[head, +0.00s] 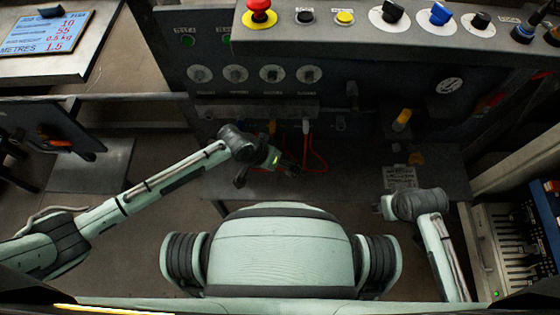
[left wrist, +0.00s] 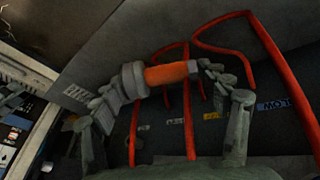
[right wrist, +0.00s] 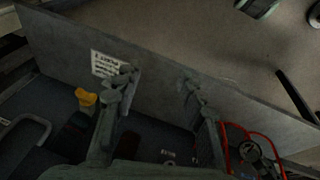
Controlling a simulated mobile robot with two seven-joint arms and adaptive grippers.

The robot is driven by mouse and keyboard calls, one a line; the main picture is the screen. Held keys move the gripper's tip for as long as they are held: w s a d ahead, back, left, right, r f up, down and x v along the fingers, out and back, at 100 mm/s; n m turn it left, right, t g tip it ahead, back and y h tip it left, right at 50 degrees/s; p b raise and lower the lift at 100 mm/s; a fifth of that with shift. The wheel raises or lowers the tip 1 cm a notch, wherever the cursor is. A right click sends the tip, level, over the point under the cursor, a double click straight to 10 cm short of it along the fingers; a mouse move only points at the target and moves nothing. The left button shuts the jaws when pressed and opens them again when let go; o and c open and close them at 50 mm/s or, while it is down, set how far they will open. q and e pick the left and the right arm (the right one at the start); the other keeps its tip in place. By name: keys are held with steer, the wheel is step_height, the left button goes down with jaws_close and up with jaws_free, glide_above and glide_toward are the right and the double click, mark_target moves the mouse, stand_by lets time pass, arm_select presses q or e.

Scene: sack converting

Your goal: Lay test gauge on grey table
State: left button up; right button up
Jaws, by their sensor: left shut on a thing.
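My left gripper (head: 285,165) is at the front of the dark machine, above its low grey ledge (head: 345,184). In the left wrist view, my left gripper (left wrist: 166,82) is shut on an orange cylinder with a grey collar (left wrist: 172,73), which I take as the test gauge. It lies crosswise between the fingers; in the head view it is too small and dark to make out. My right gripper (head: 383,207) is by the ledge's front edge. In the right wrist view, its fingers (right wrist: 158,92) are apart with nothing between them. I cannot tell which grey surface is the grey table.
Red hoses (left wrist: 265,50) loop close around the left gripper. A printed label (head: 399,177) is on the ledge, with a yellow-handled part (head: 402,119) behind it. A grey surface (head: 90,165) at the left looks bare. A bench with a blue display (head: 45,33) stands top left.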

arm_select(q)
steer(key=shift+f+b, duration=1.45)
steer(key=shift+b, duration=0.15)
steer(key=shift+f+b, duration=0.45)
steer(key=shift+b, duration=0.1)
steer(key=shift+f+b, duration=0.4)
steer(key=shift+b, duration=0.1)
arm_select(e)
steer(key=w+a+r+t, duration=0.3)
steer(key=r, duration=0.8)
steer(key=shift+a+r+t, duration=0.2)
steer(key=shift+r+t, duration=0.1)
arm_select(q)
steer(key=o, duration=1.6)
